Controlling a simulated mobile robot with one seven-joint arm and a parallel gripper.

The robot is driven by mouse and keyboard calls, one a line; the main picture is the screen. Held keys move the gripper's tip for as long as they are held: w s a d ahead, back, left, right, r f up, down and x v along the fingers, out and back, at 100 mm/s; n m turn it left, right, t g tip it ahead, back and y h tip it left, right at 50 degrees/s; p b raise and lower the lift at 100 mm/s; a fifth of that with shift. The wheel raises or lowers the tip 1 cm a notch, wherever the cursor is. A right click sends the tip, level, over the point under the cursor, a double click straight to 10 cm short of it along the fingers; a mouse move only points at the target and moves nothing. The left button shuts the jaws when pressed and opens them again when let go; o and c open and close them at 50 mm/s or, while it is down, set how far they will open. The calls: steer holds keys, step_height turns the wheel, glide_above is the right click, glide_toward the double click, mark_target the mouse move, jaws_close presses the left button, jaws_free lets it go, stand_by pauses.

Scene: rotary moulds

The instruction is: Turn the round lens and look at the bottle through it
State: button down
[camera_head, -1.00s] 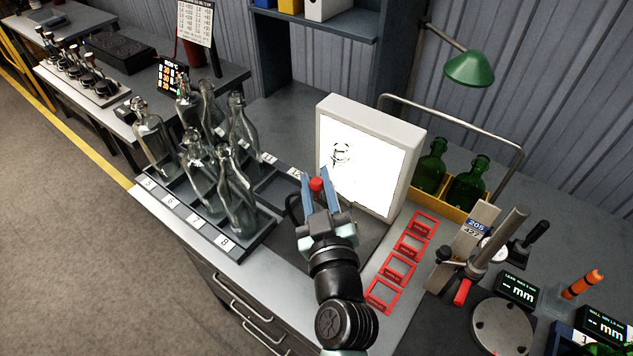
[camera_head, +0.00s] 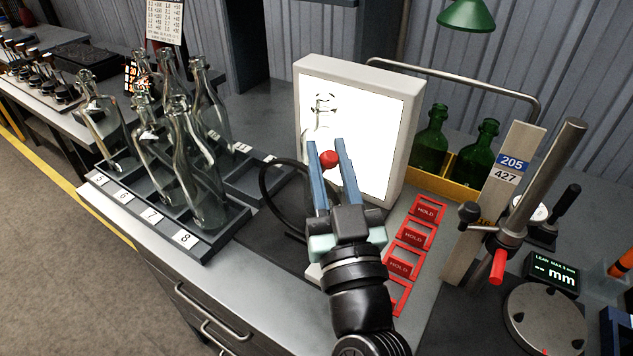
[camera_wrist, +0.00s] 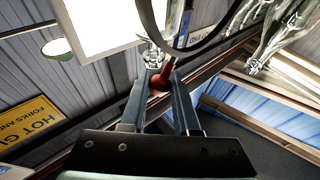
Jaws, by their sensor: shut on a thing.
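The round lens shows as a dark ring (camera_head: 264,187) to the left of my gripper in the head view. Its rim (camera_wrist: 153,33) is at the top of the wrist view. A red ball knob (camera_head: 330,158) joins the ring by a short red stem in the wrist view. My gripper (camera_head: 326,147) is shut on this knob (camera_wrist: 160,82), with a blue finger on each side. A clear bottle (camera_head: 320,118) stands upright before the bright light panel (camera_head: 387,115). Its lower part is hidden by my gripper. The bottle's neck (camera_wrist: 152,55) appears just beyond the fingertips.
Several clear bottles stand in a numbered rack (camera_head: 207,245) at left. Red HOLD frames (camera_head: 424,212) lie right of my arm. Green bottles (camera_head: 478,150) stand in a yellow crate (camera_head: 437,183) behind. A gauge stand (camera_head: 505,185) is at right.

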steer(key=shift+s+d+f+m+t+h+b, duration=0.45)
steer(key=shift+m+b, duration=0.45)
steer(key=shift+b, duration=0.8)
steer(key=shift+s+d+f+m+t+h+b, duration=0.25)
steer(key=shift+d+f+m+t+h+b, duration=0.5)
steer(key=shift+b, duration=0.9)
steer(key=shift+s+r+m+b, duration=0.1)
steer(key=shift+s+m+b, duration=0.05)
steer(key=shift+m+b, duration=0.5)
steer(key=c, duration=0.6)
jaws_free()
steer(key=shift+c, duration=0.2)
